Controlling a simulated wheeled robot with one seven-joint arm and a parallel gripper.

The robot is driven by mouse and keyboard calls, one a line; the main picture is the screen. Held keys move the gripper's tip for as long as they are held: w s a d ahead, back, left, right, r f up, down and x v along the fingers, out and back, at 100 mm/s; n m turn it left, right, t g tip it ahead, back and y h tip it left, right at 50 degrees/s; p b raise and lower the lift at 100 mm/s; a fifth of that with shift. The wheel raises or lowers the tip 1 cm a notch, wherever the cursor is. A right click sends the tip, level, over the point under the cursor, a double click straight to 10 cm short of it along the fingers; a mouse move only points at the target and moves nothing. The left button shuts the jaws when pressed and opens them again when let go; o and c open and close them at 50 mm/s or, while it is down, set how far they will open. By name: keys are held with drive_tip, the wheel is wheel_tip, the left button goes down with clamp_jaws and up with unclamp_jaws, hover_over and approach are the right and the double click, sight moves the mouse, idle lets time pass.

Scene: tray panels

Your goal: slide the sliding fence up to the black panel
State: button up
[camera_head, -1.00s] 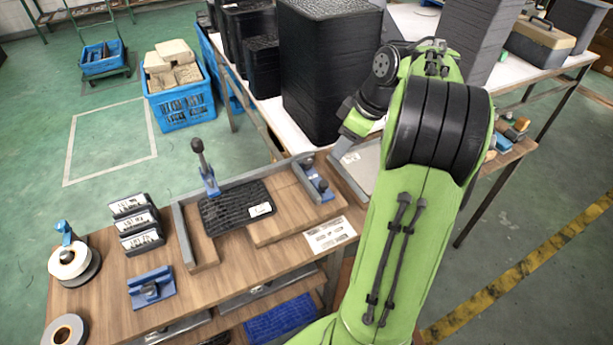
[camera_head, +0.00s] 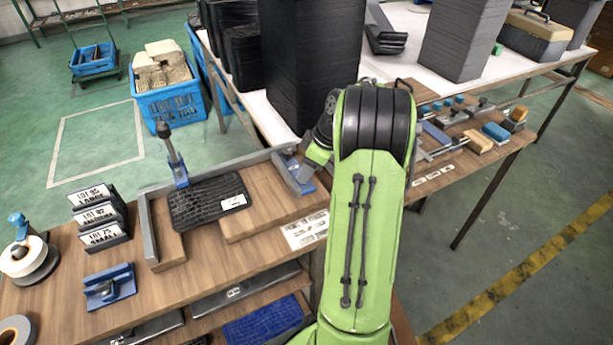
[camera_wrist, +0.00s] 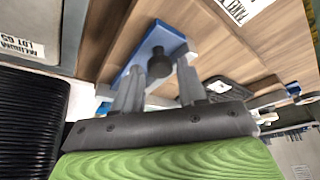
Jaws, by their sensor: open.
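The black panel (camera_head: 205,203), ribbed with a white label, lies flat in the tray jig on the wooden bench. The sliding fence (camera_head: 297,182), a grey bar with a blue plate, stands to its right, with bare wood between them. In the wrist view the fence's blue plate (camera_wrist: 147,50) carries a black knob (camera_wrist: 158,66). My gripper (camera_wrist: 168,70) is open, its two fingers on either side of the knob; I cannot tell whether they touch it. The panel also shows in the wrist view (camera_wrist: 227,93), beyond the fingers. In the head view my arm hides the gripper.
A toggle clamp (camera_head: 174,152) with an upright black handle stands at the panel's back edge. A grey rail (camera_head: 149,230) bounds the jig at left. Label holders (camera_head: 98,215) and a blue fixture (camera_head: 109,286) stand further left. Tall black stacks (camera_head: 311,60) rise behind.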

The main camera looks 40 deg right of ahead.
drive_tip(key=shift+w+f, duration=0.15)
drive_tip(key=shift+f, duration=0.2)
clamp_jaws()
drive_tip(key=shift+a, duration=0.1)
